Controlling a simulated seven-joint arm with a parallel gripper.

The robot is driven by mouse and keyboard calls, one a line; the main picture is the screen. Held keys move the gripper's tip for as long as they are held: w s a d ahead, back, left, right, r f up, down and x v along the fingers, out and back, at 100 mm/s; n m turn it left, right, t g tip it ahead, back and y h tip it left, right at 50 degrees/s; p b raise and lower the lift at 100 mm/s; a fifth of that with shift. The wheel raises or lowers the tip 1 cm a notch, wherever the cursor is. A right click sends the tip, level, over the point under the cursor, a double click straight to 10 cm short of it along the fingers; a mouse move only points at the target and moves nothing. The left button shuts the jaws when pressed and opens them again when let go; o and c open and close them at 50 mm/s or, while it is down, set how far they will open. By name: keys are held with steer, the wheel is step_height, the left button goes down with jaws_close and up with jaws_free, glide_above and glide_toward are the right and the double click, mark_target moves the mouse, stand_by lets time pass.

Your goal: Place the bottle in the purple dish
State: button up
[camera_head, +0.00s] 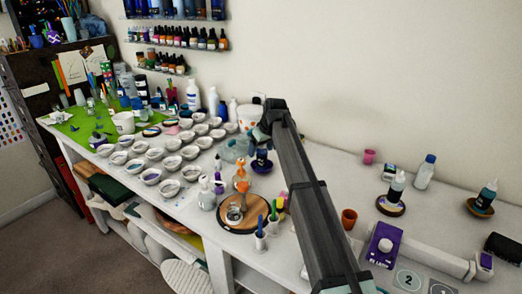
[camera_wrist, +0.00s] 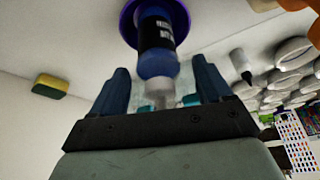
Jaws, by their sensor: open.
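The bottle (camera_wrist: 157,38) holds blue liquid and has a black label and a pale, translucent cap. It stands in the purple dish (camera_wrist: 128,22), its base inside the rim. In the head view the bottle (camera_head: 262,156) and the dish (camera_head: 262,167) are just below my gripper (camera_head: 264,130), partly hidden by my arm. In the wrist view my gripper (camera_wrist: 165,92) is open, with a finger on each side of the cap end. I cannot tell whether either finger touches the bottle.
Several white cups (camera_head: 172,163) crowd the table to the left. A round wooden board (camera_head: 243,219) with a glass jar lies in front. A white tub (camera_head: 248,116) stands behind my gripper. A yellow-green sponge (camera_wrist: 50,86) shows in the wrist view. Table right of my arm is partly clear.

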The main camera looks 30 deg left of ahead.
steer(key=v, duration=1.1)
